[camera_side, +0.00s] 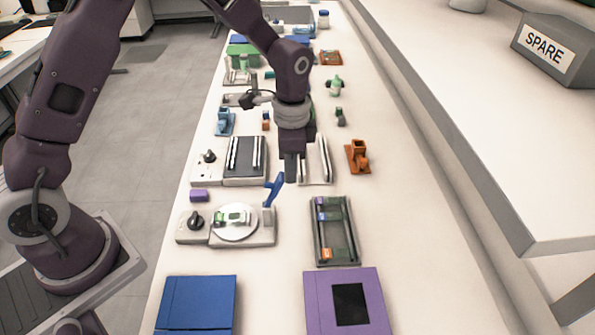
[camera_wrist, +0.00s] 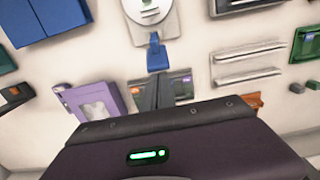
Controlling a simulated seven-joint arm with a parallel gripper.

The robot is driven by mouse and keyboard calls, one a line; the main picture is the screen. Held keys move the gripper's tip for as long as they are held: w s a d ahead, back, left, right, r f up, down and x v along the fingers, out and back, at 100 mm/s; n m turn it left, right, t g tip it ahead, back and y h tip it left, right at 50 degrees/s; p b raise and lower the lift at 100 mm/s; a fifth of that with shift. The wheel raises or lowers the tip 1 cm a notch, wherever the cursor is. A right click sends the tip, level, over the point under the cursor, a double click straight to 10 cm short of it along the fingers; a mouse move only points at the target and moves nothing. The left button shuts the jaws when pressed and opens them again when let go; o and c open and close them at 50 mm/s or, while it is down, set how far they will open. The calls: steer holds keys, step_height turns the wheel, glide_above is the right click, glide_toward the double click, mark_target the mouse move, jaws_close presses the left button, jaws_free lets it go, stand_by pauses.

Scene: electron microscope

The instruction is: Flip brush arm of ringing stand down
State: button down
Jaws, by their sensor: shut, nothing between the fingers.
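The ringing stand (camera_side: 219,238) is a grey-white base with a black knob and a round white disc carrying a small green-and-white item. Its blue brush arm (camera_side: 273,190) stands raised at the disc's right edge, leaning slightly right. In the wrist view, the stand (camera_wrist: 167,22) is at the top, with the blue brush arm (camera_wrist: 156,55) below the disc. My gripper (camera_side: 291,180) is shut and empty, pointing down just right of the brush arm's upper end. In the wrist view, the gripper's fingertips (camera_wrist: 159,76) appear just below the brush arm; I cannot tell whether they touch.
A dark slide rack (camera_side: 318,232) lies to the right of the stand. A blue box (camera_side: 196,305) and purple box (camera_side: 374,299) are in front. Behind are a dark-topped plate (camera_side: 244,158), white rails (camera_side: 327,160) and an orange holder (camera_side: 357,157). The table's right side is clear.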

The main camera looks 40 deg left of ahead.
mark_target(265, 183)
steer(key=shift+t+h, duration=0.5)
steer(key=s+a, duration=0.2)
steer(key=s+a+r, duration=0.1)
steer(key=s+a, duration=0.1)
steer(key=shift+s+a+r, duration=0.1)
steer(key=shift+a+r, duration=0.05)
steer(key=shift+r, duration=0.05)
steer(key=s+a, duration=0.1)
steer(key=s+a+f, duration=0.1)
steer(key=s+a, duration=0.2)
steer(key=shift+f, duration=0.25)
steer(key=shift+r, duration=0.1)
steer(key=shift+r, duration=0.7)
